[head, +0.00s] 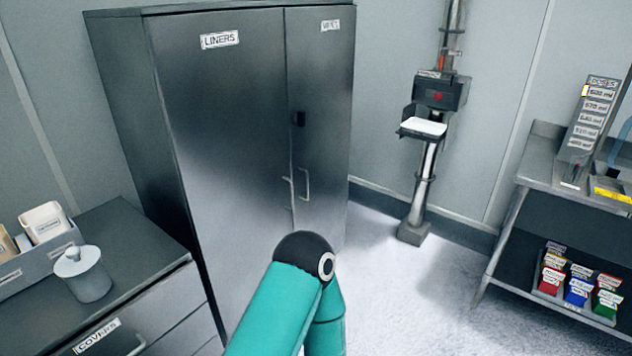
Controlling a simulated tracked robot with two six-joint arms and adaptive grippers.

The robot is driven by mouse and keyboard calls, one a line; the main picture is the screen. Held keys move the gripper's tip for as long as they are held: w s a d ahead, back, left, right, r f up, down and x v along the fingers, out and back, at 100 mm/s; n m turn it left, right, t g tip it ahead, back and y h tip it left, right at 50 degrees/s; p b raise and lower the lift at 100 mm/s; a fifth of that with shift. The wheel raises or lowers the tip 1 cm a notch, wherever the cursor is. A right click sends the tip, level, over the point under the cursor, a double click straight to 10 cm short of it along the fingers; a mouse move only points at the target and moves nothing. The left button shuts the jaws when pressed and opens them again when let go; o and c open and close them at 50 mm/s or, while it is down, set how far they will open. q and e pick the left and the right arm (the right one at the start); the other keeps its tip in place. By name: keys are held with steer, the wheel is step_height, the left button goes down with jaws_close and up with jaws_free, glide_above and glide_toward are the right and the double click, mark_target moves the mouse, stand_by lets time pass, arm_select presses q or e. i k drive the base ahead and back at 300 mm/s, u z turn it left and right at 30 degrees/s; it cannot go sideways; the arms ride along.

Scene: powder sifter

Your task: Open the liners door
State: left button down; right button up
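The liners door (222,130) is the wide left door of a tall dark metal cabinet, with a "LINERS" label (220,40) near its top. It looks shut. Its upright handle (288,192) is at its right edge, partly close to my arm. The narrower right door (328,120) also looks shut and has its own bar handle (304,185) and a small label. A teal arm of mine with a dark elbow rises at the bottom centre, in front of the cabinet's lower part. Neither gripper shows.
A drawer unit (120,240) with a "COVERS" label, a lidded grey pot (84,277) and a divided box (40,262) stands at the left. A wall-mounted post device (440,95) and a shelved bench (545,160) stand at the right. Floor between is clear.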

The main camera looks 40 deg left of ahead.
mark_target(220, 76)
steer(key=u, duration=0.35)
steer(key=i, duration=1.2)
steer(key=u, duration=1.2)
steer(key=i, duration=0.6)
steer(key=u, duration=0.4)
steer(key=k, duration=0.9)
steer(key=u, duration=0.2)
steer(key=i, duration=0.9)
steer(key=z, duration=0.15)
